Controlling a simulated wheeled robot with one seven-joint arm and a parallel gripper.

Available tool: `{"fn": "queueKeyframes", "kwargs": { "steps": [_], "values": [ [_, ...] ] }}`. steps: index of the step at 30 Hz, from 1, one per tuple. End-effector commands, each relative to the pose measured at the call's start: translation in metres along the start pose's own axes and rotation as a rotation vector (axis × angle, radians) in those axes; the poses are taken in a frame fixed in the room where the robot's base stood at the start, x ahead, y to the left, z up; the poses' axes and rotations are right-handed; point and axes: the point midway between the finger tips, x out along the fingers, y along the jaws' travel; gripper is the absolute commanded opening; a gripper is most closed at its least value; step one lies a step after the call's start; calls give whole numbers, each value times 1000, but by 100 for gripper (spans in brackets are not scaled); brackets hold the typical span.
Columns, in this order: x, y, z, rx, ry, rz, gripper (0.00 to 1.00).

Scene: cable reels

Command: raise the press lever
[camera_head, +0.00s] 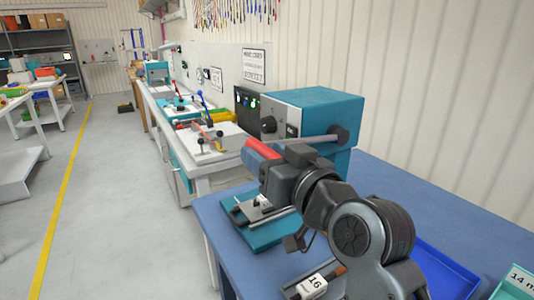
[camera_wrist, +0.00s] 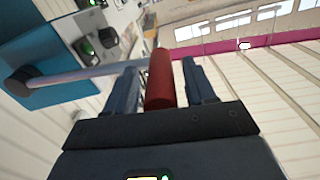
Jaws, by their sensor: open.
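The press (camera_head: 318,112) is a teal box with a grey front panel on the blue bench. Its lever (camera_head: 315,140) is a grey rod running left from a dark hub on the press's side, near level in the head view. The lever ends in a red handle (camera_head: 262,148). My gripper (camera_head: 253,160) is at that handle, with one bluish finger showing below it. In the wrist view the red handle (camera_wrist: 160,80) lies between the two fingers of my open gripper (camera_wrist: 160,70). Whether either finger touches it I cannot tell.
A teal base plate (camera_head: 262,235) with a metal fixture lies under my arm. A block marked 16 (camera_head: 312,285) and a blue tray (camera_head: 440,272) are near the front. White benches with tools (camera_head: 215,145) stand beyond. The ribbed wall is close on the right.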

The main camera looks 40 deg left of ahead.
Motion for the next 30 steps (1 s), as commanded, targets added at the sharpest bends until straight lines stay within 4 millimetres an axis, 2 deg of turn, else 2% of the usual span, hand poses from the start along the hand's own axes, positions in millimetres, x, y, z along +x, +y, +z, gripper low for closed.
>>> {"fn": "queueKeyframes", "kwargs": {
  "steps": [10, 27, 30],
  "values": [
    [5, 0, 0, 0, 0, 0, 54],
    [4, 0, 0, 0, 0, 0, 0],
    [4, 0, 0, 0, 0, 0, 0]
  ]
}}
